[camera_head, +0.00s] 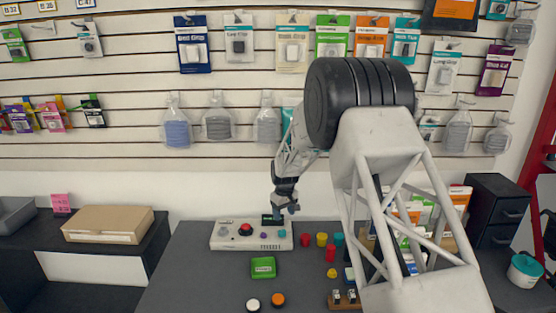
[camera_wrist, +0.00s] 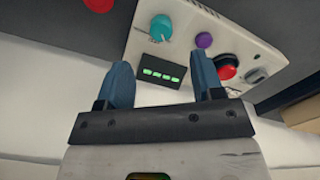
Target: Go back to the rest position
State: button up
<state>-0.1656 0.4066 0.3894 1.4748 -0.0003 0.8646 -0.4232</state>
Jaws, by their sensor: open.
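My gripper (camera_head: 287,203) hangs over the back right part of a white control panel in the head view. In the wrist view my gripper (camera_wrist: 165,82) has two blue fingers, apart, with nothing between them. The control panel (camera_head: 222,228) lies on the dark table and carries a red button, small knobs and a dark display. In the wrist view the panel (camera_wrist: 195,65) shows a teal knob (camera_wrist: 161,27), a purple knob (camera_wrist: 204,40), a red button (camera_wrist: 225,67) and a display with green marks (camera_wrist: 162,72). I cannot tell whether the fingers touch the panel.
A green tray (camera_head: 263,268) sits in front of the panel. A white disc (camera_head: 253,304) and an orange disc (camera_head: 278,300) lie at the front. Red and yellow pieces stand right of the panel. A cardboard box (camera_head: 108,223) is on the left counter. Packaged goods hang on the wall behind.

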jog(key=s+d+r+m, duration=0.1)
jog(key=s+d+r, duration=0.2)
jog(key=s+r, duration=0.55)
jog(key=s+d+r+m+t, duration=0.1)
jog(key=s+d+r, duration=0.3)
jog(key=s+r, duration=0.45)
jog(key=s+d+r+m, duration=0.1)
jog(key=s+d+r, duration=0.2)
jog(key=s+r, duration=0.55)
jog(key=s+d+m, duration=0.2)
jog(key=s, duration=1.5)
jog(key=s+d+f+m+t, duration=0.1)
jog(key=s+d+m, duration=0.1)
jog(key=s, duration=1.6)
jog(key=shift+s+d+t, duration=0.3)
jog(key=shift+s+d, duration=0.05)
jog(key=shift+d, duration=0.45)
